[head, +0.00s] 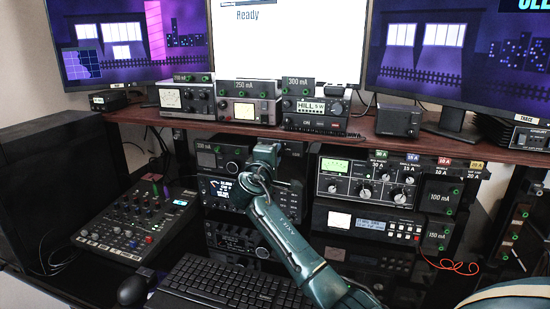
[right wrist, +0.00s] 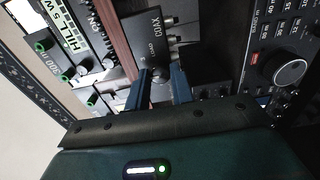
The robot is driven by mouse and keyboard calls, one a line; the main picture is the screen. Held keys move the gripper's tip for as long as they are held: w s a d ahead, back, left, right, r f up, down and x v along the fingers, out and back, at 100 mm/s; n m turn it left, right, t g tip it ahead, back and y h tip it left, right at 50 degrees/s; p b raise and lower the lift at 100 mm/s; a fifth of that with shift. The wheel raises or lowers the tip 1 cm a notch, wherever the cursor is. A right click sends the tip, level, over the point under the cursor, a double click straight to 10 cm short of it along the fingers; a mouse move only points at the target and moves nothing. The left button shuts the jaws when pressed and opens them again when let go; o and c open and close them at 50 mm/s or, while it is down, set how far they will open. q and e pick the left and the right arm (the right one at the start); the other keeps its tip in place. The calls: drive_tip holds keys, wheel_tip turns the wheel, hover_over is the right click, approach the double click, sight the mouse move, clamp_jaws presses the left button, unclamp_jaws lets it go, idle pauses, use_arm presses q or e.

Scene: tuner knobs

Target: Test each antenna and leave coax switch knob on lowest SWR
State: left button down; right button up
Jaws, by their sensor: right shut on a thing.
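My right gripper (head: 262,168) reaches up from the lower right in the head view, in front of the radio stack just below the shelf edge. In the right wrist view, its two blue fingers (right wrist: 162,86) are shut on a small knob (right wrist: 159,76) on a black box marked COAX (right wrist: 152,38). The knob's pointer and position are hidden by the fingers. In the head view the gripper covers the coax switch. A tuner panel (head: 368,182) with a lit green meter stands to the right of the gripper. Its needle is too small to read. My left gripper is out of view.
A wooden shelf (head: 430,146) above holds meter boxes, including one marked HILL SW (head: 314,106). A radio (right wrist: 270,50) with a large dial is beside the coax box. A mixer (head: 140,222), keyboard (head: 230,285) and mouse (head: 133,290) lie below. The screen (head: 285,40) reads Ready.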

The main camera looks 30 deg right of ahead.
drive_tip(key=o, duration=1)
drive_tip(key=v, duration=1.3)
drive_tip(key=shift+s+b, duration=0.1)
drive_tip(key=shift+b, duration=0.25)
clamp_jaws()
idle(0.8)
